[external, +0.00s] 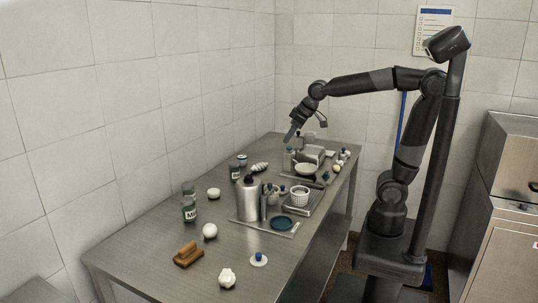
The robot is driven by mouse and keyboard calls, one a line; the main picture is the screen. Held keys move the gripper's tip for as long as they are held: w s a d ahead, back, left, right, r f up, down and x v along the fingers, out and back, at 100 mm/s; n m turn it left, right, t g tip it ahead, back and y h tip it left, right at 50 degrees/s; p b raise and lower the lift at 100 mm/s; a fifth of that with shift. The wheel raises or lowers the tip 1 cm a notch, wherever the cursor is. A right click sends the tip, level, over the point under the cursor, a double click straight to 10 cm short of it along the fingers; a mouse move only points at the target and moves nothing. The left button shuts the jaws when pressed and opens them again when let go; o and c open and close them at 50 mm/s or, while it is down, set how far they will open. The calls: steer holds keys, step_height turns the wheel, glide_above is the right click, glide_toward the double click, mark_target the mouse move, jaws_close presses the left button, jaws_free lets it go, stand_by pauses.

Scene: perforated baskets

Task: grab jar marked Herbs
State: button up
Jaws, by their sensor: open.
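Several small jars with dark green contents and pale labels stand along the wall side of the metal table. The nearest jar (189,210) has a label that seems to begin with "MI". Another jar (188,188) stands just behind it. No label reading "Herbs" can be made out. My gripper (288,140) hangs over the far part of the table, pointing down, open, to the right of and beyond these jars. Its fingers are small and dark here.
A white bowl (306,169) stands near my gripper. The front left corner is clear. A wall borders the left side.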

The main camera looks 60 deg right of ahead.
steer(key=w+a, duration=0.4)
steer(key=w, duration=0.6)
steer(key=n+y, duration=0.2)
steer(key=n, duration=0.1)
glide_toward(188, 184)
steer(key=x, duration=1.2)
steer(key=shift+f, duration=0.15)
steer(key=c, duration=1.2)
steer(key=shift+o, duration=0.2)
